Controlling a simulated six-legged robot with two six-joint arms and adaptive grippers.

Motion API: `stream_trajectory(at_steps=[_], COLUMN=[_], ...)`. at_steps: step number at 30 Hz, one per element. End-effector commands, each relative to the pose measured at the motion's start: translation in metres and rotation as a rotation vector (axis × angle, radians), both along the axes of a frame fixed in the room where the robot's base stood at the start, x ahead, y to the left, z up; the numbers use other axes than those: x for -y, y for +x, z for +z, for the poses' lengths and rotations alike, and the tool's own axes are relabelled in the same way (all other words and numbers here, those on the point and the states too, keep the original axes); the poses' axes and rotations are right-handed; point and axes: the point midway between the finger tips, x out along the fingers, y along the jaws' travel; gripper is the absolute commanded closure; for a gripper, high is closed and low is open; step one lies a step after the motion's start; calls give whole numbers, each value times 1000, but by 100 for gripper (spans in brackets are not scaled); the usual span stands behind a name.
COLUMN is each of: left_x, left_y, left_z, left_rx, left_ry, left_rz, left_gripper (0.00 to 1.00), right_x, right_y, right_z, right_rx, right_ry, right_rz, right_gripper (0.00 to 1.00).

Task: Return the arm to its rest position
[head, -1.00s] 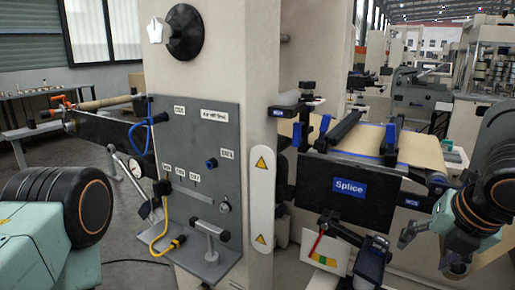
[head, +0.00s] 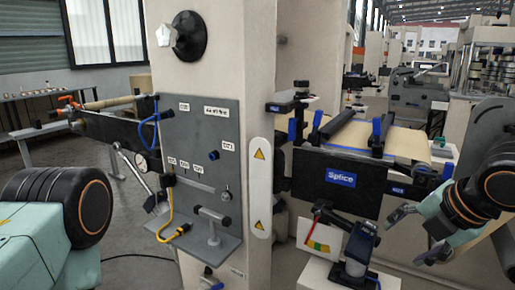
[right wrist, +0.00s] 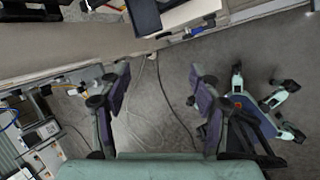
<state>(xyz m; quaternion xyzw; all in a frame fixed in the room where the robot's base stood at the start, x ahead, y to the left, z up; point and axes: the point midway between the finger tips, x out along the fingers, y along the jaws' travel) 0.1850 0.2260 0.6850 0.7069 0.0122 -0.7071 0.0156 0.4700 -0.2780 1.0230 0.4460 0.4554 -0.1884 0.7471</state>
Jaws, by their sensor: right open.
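My right arm comes in from the right edge of the head view. Its right gripper (head: 412,237) is open, in front of and below the right side of the Splice unit, apart from it. In the right wrist view the two fingers (right wrist: 160,92) stand wide apart with nothing between them, above the grey floor. My left arm shows only as a teal link and black joint at the lower left of the head view; its gripper is out of frame.
The black Splice unit (head: 338,190) stands right of centre, with a small device (head: 358,245) on a white stand below it. A grey panel (head: 195,130) with a yellow cable (head: 170,215) is on the beige column. Grey floor is open beneath the right gripper.

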Motion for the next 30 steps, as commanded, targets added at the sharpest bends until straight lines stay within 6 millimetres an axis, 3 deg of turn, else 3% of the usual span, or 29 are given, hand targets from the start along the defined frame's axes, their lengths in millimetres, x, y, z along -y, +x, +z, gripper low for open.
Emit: stream_trajectory(at_steps=[6,11,15,20,26,30], left_x=[0,0,0,0,0,0], left_y=[0,0,0,0,0,0], left_z=[0,0,0,0,0,0], left_rx=[1,1,0,1,1,0], left_ry=[0,0,0,0,0,0], left_rz=[0,0,0,0,0,0], left_gripper=[60,60,60,60,60,60], right_x=[-34,-61,-72,-69,-56,-48], right_y=[8,8,0,-26,-85,-145], right_z=[8,-18,-68,-137,-220,-271], right_rx=[-2,-105,-225,-301,-312,-310], right_ry=[371,712,953,1083,1054,917], right_rz=[-318,-681,-1087,-1507,-1894,-2050], right_gripper=[36,36,36,36,36,36])
